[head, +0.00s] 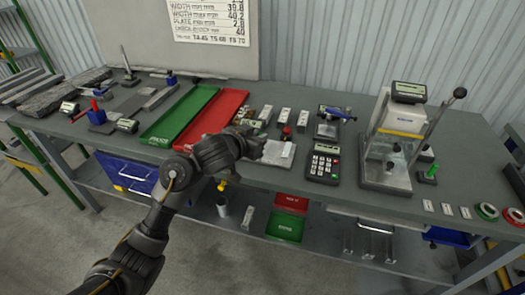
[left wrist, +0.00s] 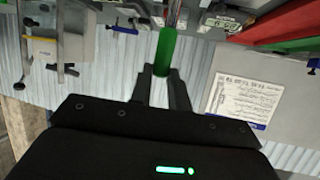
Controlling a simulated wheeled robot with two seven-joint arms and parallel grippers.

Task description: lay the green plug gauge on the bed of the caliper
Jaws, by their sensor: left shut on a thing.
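In the head view this gripper (head: 256,146) is over the front middle of the bench, and I cannot make out the gauge there. A small device with a display and a blue part (head: 328,126) lies right of the gripper. It may be the caliper, but other devices with displays stand at the left, so I cannot be sure. My right gripper is not in view.
The green tray (head: 180,115) and red tray (head: 212,120) lie left of the gripper. A keypad unit (head: 323,165) is at the front. A tall lever stand (head: 392,150) and a small green-topped piece (head: 428,173) stand at the right.

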